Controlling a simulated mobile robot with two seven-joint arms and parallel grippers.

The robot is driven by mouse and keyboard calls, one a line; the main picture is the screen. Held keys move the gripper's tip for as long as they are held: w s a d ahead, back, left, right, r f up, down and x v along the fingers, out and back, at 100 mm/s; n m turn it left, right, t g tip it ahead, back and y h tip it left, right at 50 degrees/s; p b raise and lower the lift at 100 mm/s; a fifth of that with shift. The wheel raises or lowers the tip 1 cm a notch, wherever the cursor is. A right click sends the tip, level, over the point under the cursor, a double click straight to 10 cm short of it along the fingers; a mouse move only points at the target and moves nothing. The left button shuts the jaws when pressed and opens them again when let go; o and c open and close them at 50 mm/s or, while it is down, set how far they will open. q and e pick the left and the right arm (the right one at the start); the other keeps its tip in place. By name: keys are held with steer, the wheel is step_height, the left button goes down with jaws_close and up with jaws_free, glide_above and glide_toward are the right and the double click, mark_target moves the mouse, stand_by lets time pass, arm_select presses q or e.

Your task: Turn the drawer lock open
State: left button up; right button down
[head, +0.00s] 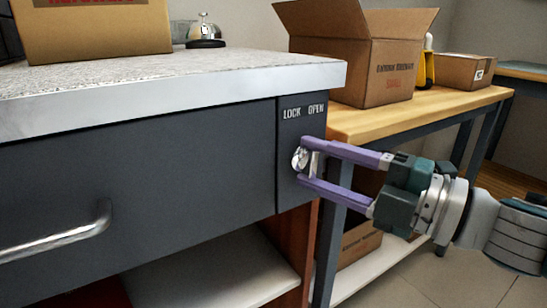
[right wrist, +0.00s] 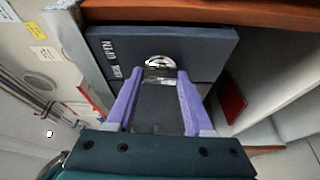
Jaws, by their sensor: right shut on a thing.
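The drawer lock (head: 299,158) is a small shiny metal knob on the dark grey drawer front (head: 150,160), below the white words LOCK and OPEN (head: 304,111). My right gripper (head: 304,163) has its two purple fingers at the lock, one above and one below, shut on its knob. In the right wrist view the lock's metal top (right wrist: 160,62) shows between the fingertips. The knob's exact turn is hard to tell because the fingers partly cover it. The drawer is closed, with a metal bar handle (head: 58,238) at lower left. My left gripper is not in view.
A speckled countertop (head: 200,66) with a metal edge overhangs the drawer. On it are a cardboard box (head: 95,32) and a service bell (head: 206,32). A wooden bench (head: 430,105) with an open carton (head: 375,70) stands to the right, behind my right arm. Open shelves lie below the drawer.

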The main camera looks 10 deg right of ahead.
stand_by(0.3)
steer(key=shift+c, duration=1.4)
jaws_free()
steer(key=p+v, duration=0.1)
steer(key=v, duration=0.9)
